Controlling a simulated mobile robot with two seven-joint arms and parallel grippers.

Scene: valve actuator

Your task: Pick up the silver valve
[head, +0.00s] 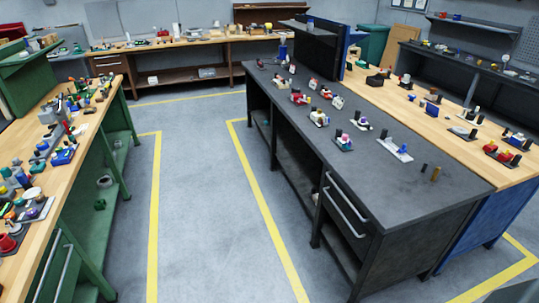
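Neither of my grippers shows in the head view. Several small valve-like parts on base plates stand on the dark workbench (400,192). They are too small to tell for certain which is the silver valve. One pale, silvery part with a blue piece (398,150) lies near the right side of the dark top. Another part with white and purple pieces (362,121) stands behind it to the left. More small parts with red and white pieces stand farther back on the same top.
A green bench (108,122) with a cluttered wooden top stands at the left. A wooden-topped bench (463,97) with more parts adjoins the dark one. A long bench (195,41) lines the back wall. The yellow-lined floor (200,190) between the benches is clear.

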